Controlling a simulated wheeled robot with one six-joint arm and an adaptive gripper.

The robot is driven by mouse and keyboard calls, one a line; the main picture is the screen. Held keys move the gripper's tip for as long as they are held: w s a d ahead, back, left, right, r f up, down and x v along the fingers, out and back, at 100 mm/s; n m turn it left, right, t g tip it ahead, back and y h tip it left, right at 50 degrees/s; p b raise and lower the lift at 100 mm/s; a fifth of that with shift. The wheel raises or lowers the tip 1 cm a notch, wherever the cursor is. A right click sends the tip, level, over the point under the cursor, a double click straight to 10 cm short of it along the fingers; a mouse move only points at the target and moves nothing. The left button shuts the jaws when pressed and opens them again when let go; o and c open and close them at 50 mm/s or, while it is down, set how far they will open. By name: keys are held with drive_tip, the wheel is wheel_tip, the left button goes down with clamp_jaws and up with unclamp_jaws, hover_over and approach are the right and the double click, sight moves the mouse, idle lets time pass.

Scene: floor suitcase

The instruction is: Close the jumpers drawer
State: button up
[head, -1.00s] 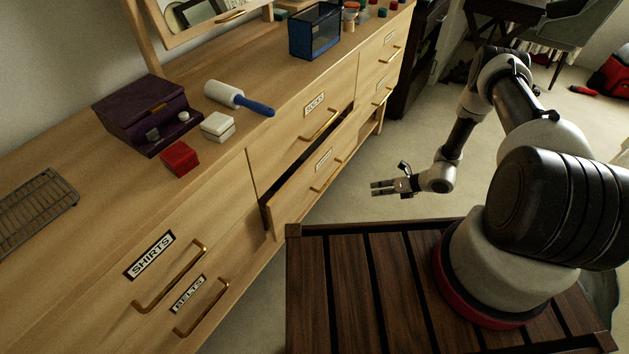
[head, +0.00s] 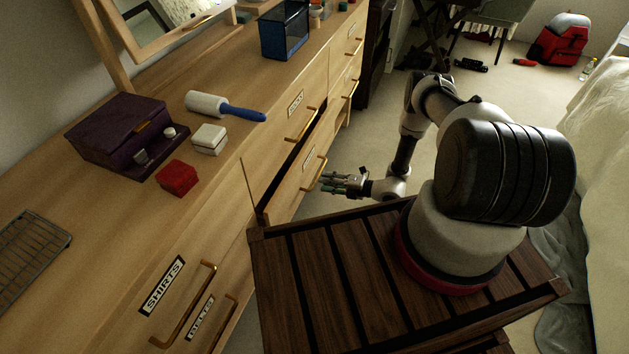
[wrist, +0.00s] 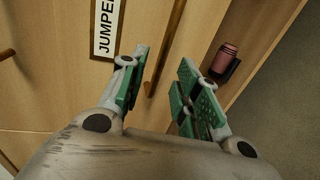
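A wooden drawer (head: 300,192) stands partly pulled out of the dresser, with a dark gap above its front. Its small label is too small to read in the head view. In the wrist view a label reading "JUMPE…" (wrist: 104,28) is on a wooden front, cut off by the top edge. A brass handle (wrist: 168,48) runs beside it. My gripper (head: 335,183) is in front of the pulled-out drawer, near its handle (head: 313,174). In the wrist view my gripper (wrist: 162,62) has its green-padded fingers apart, with the handle seen beyond the gap. Contact cannot be told.
The dresser top holds a purple box (head: 120,130), a lint roller (head: 222,106), a white box (head: 209,139), a red box (head: 177,178) and a blue glass case (head: 285,30). The shirts drawer (head: 161,285) is at the near left. Carpet (head: 375,130) is open beyond my arm.

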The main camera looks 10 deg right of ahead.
sight(316, 179)
drive_tip(key=x, duration=0.5)
drive_tip(key=shift+a, duration=0.1)
drive_tip(key=shift+c, duration=0.2)
clamp_jaws()
